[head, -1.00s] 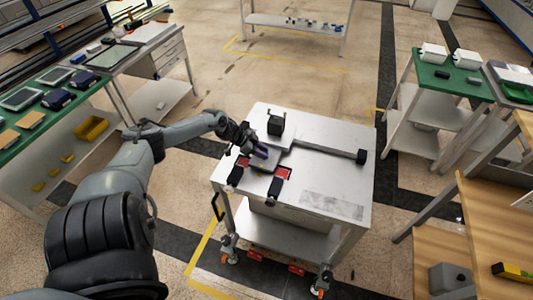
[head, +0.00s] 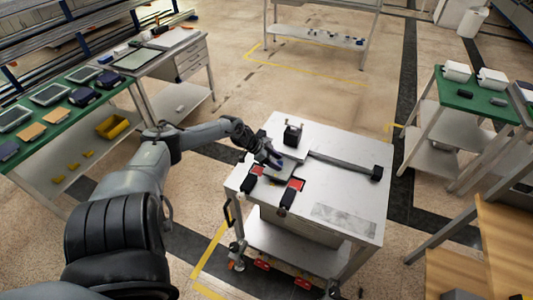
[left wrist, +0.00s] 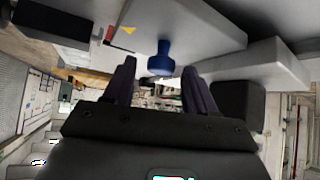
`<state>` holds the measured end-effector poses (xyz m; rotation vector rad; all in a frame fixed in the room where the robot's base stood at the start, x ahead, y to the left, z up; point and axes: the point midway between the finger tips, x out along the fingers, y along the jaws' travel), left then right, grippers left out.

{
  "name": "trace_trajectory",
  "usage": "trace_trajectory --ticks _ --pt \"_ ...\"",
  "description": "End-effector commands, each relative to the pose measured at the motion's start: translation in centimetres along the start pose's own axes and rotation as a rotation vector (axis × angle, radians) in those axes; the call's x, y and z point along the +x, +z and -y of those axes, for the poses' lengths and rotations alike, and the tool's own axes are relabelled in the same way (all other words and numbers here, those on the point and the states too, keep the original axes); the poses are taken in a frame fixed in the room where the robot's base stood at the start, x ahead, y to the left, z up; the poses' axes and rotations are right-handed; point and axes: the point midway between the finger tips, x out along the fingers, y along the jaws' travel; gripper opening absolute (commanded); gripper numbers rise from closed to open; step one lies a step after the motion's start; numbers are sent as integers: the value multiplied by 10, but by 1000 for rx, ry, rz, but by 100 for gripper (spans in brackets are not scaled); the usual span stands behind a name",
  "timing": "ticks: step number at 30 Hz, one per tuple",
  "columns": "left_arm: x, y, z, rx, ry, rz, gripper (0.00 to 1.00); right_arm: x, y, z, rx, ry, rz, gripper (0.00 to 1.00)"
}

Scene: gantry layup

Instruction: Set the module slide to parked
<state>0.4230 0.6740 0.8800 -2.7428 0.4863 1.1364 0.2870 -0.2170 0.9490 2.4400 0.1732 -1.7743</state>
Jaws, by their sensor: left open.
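The grey module slide plate (head: 285,172) lies on the top of a metal cart. A blue knob (left wrist: 161,58) stands out from a pale grey block in the left wrist view. My left gripper (head: 274,160) is at the slide plate. Its two dark purple fingers (left wrist: 156,82) are open, with the knob in line between their tips and a gap showing on each side. In the head view, the fingers partly hide the knob. My right gripper is not in view.
On the cart top (head: 345,195), a dark upright block (head: 292,134) stands behind the slide. A grey bar runs right to a black end block (head: 376,172). Two red-and-black clamps (head: 291,192) sit in front. A green-topped bench (head: 75,95) is left.

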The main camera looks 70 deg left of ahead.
Motion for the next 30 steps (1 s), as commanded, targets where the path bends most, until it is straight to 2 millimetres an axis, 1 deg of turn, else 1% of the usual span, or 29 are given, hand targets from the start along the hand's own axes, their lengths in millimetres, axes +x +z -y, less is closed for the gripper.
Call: trace_trajectory --ticks 1,5,12,18,24,30 --pt "-7 -1 0 1 -1 2 56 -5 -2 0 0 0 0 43" --pt "-23 -2 0 2 1 2 56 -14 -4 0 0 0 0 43" --pt "-58 -2 -1 0 1 3 56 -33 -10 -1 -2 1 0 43" --pt "-83 -2 0 1 1 1 56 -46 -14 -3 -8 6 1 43" --pt "-97 -2 0 1 1 -1 56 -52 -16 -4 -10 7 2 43" --pt "-101 -1 0 2 1 -1 56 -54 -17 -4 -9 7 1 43"
